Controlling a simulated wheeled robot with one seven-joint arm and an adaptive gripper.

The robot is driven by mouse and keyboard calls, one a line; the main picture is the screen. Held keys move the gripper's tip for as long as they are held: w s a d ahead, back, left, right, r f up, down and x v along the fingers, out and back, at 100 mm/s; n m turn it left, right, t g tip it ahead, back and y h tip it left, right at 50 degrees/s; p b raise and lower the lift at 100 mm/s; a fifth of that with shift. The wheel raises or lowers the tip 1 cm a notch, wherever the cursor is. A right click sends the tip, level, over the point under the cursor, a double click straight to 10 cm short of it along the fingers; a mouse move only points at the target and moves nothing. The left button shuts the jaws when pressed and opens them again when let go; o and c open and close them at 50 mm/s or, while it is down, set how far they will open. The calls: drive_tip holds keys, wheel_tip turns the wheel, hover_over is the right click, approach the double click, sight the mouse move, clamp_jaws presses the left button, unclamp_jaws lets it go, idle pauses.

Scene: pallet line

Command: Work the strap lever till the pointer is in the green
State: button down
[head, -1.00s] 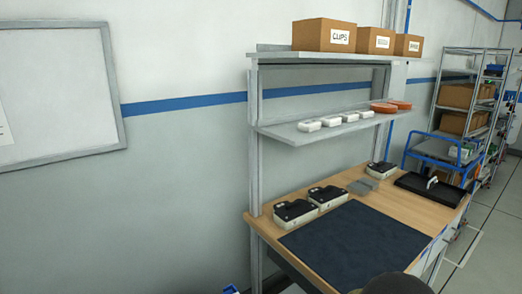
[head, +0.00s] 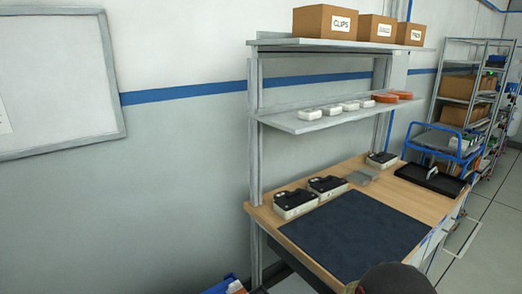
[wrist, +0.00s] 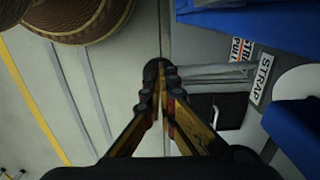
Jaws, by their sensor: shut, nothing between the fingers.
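My gripper (wrist: 156,70) is shut and empty in the wrist view, its fingertips together near the picture's middle. A white label reading STRAP (wrist: 262,79) is to the right of it. Grey bars (wrist: 215,72) run from beside the fingertips toward this label; I cannot tell whether they are the strap lever or whether the fingers touch them. A white rounded part (wrist: 297,88) shows at the right edge. No pointer or green zone can be made out in either view.
Blue parts (wrist: 295,135) lie at the right of the wrist view, and a brown ribbed coil (wrist: 85,18) at upper left. The head view shows a workbench with a dark mat (head: 355,235), several black-topped devices (head: 295,204), and shelves (head: 330,120). Grey wall is at left.

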drive_tip(key=shift+s+d+f+b, duration=0.15)
drive_tip(key=shift+f+b, duration=0.15)
drive_tip(key=shift+f, duration=0.5)
